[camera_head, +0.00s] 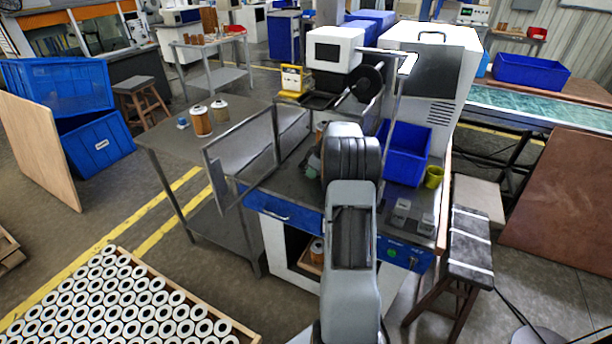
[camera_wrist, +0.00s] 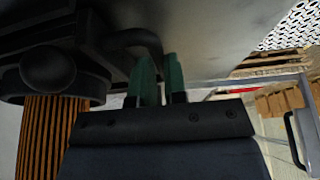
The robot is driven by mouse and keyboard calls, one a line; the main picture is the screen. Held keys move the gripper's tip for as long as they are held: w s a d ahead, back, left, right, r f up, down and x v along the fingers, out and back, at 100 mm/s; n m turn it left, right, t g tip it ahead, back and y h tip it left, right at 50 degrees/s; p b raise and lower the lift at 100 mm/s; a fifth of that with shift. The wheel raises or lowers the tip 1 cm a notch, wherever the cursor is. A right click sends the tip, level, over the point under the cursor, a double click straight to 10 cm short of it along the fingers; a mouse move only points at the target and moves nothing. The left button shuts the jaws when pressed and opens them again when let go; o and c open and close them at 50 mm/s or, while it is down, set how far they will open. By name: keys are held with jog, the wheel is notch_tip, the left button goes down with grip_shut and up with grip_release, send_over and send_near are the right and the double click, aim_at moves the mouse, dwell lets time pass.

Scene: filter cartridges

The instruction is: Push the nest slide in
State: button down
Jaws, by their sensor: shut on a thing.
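In the wrist view, my gripper (camera_wrist: 161,76) has two green fingers closed at a dark curved handle (camera_wrist: 138,40). The handle appears to belong to the dark nest slide (camera_wrist: 95,40); the exact grip is partly hidden. An orange pleated filter cartridge (camera_wrist: 50,130) is at the left, against a black round part (camera_wrist: 52,70). A brown cartridge (camera_head: 320,130) shows only partly behind my arm, at the blue-fronted bench (camera_head: 285,213).
A blue bin (camera_head: 405,152), a yellow-green cup (camera_head: 434,177) and small grey blocks (camera_head: 400,212) are at the bench's right. A raised clear guard panel (camera_head: 240,155) stands at its left. A stool (camera_head: 470,245) is at the right front.

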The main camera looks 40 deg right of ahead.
jog(key=shift+w+d, duration=0.35)
jog(key=shift+d, duration=0.35)
jog(key=c, duration=1.2)
grip_release()
jog(key=shift+a, duration=0.15)
jog(key=shift+o, duration=0.2)
jog(key=shift+a, duration=0.1)
